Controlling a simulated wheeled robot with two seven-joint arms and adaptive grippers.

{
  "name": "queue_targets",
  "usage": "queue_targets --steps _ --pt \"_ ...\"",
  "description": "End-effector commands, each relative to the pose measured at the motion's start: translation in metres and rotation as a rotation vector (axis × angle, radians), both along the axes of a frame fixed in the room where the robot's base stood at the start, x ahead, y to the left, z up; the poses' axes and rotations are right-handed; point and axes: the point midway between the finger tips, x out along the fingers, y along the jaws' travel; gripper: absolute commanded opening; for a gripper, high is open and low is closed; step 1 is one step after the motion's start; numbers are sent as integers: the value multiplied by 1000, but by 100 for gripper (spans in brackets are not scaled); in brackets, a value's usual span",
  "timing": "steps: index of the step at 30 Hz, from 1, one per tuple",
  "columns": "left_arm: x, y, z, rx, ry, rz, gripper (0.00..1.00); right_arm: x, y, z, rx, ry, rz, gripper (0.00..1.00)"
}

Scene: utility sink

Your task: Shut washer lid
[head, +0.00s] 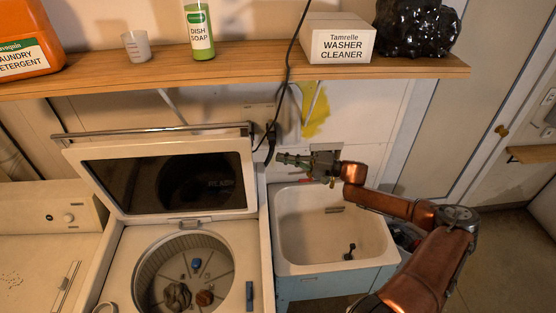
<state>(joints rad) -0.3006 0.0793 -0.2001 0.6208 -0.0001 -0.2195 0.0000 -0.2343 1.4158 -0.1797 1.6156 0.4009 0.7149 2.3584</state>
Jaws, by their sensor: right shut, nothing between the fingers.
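The washer lid (235,160), a pale panel with a dark glass window, stands raised and tilted back behind the washer opening. The white top-loading washer (247,262) is open below it, showing a metal drum (150,268) with several small items inside. My right gripper (281,157) comes in from the right on a copper arm. Its fingers are shut and empty, pointing left, above the back of the sink and to the right of the lid's right edge. It looks apart from the lid, though depth is hard to judge. My left gripper is not in view.
A wooden shelf (240,63) crosses above the lid, holding detergent (28,50), a cup (136,46), dish soap (199,30), a cleaner box (340,42) and a black bag (415,28). A black cable (287,75) hangs near my gripper. A white sink (310,240) stands right of the washer.

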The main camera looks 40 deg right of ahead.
Motion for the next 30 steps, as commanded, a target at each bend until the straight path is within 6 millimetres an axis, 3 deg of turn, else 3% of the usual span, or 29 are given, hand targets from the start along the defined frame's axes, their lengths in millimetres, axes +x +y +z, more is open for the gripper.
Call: queue_targets --steps 9,19,30 --pt "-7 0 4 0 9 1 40 42 30 4 0 -6 5 0" --pt "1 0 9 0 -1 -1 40 73 50 5 -1 -5 3 0" --pt "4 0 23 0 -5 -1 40 44 69 0 0 0 1 0"
